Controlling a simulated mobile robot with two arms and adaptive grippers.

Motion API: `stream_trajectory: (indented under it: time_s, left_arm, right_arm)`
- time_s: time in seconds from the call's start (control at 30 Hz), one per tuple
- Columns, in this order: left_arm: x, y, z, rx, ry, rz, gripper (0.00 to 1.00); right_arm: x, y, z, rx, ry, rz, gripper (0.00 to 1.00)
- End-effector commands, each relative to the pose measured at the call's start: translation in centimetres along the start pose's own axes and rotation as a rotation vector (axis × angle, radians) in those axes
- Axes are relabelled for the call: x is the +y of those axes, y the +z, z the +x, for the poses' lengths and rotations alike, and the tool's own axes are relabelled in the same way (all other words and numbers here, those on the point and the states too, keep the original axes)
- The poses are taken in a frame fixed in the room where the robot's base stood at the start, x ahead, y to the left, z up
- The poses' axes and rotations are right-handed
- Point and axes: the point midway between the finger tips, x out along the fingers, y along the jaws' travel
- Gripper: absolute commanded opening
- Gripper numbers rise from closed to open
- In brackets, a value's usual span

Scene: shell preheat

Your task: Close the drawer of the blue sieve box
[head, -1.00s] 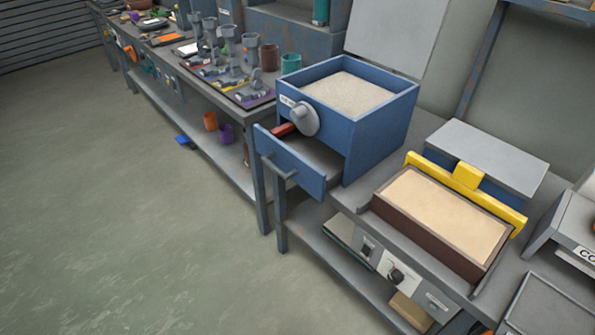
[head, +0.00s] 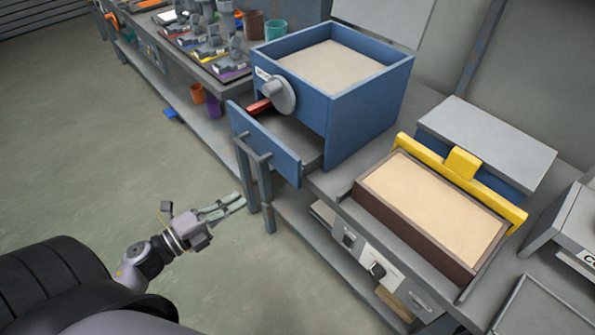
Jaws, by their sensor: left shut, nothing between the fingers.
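The blue sieve box (head: 368,105) stands on the bench at the upper middle, with pale sand in its open top and a grey round knob on its front. Its drawer (head: 262,143) is pulled out toward the lower left. A grey bar handle (head: 252,145) is on the drawer front. A red object (head: 259,106) shows above the drawer by the knob. My left gripper (head: 240,201) is shut and empty, below and left of the drawer front, apart from it, with its fingers pointing right toward the bench leg. My right gripper is not in view.
A brown tray of sand (head: 358,195) with a yellow bar (head: 462,163) sits on the bench right of the box. Bench legs (head: 267,190) stand under the drawer. The floor (head: 100,130) left of the bench is clear.

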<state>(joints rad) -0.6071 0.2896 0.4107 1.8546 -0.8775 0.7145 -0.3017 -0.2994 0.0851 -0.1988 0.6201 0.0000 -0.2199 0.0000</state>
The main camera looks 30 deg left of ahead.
Motion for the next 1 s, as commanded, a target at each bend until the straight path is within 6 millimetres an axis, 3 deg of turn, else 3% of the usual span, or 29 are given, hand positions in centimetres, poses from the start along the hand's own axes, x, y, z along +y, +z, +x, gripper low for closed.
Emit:
stream_trajectory:
  time_s: [0.6,0.8,1.0]
  left_arm:
    - [-0.2,0.1,11.6,-0.003,-0.004,-0.006,0.00]
    - [-0.1,0.1,13.3,-0.003,-0.002,-0.006,0.00]
    - [0.0,0.1,13.6,-0.003,-0.001,-0.006,0.00]
  right_arm:
    - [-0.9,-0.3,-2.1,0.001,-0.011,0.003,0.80]
    - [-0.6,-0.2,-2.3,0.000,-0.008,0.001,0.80]
    - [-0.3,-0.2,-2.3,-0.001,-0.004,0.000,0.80]
